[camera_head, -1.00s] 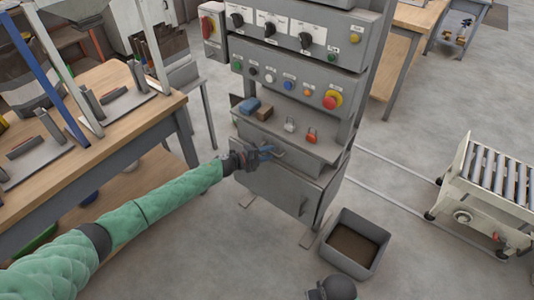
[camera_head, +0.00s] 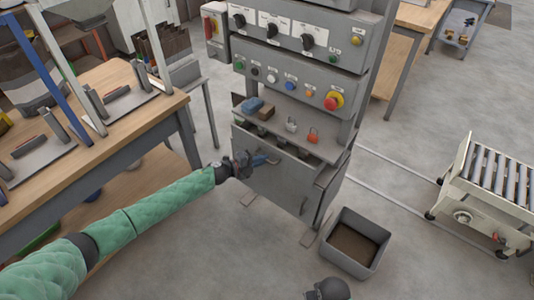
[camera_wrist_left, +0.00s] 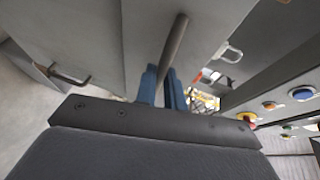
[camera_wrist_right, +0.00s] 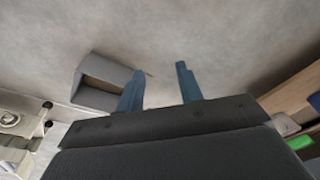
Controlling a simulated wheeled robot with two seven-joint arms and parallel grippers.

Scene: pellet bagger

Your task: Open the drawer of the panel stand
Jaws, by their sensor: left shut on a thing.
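The grey panel stand (camera_head: 310,75) stands in the middle of the head view. Its drawer (camera_head: 292,172) is partly open, with a dark gap between its front and the shelf above. My left gripper (camera_head: 262,160) is shut on the drawer's handle (camera_head: 273,157). In the left wrist view, the blue fingers of this gripper (camera_wrist_left: 162,88) are on either side of the handle bar (camera_wrist_left: 174,45). My right gripper (camera_wrist_right: 160,86) shows in the right wrist view, with its fingers apart and nothing between them, over bare floor.
A grey bin (camera_head: 379,265) stands on the floor right of the stand. A wooden workbench (camera_head: 150,115) is at left, a roller cart (camera_head: 470,215) at right.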

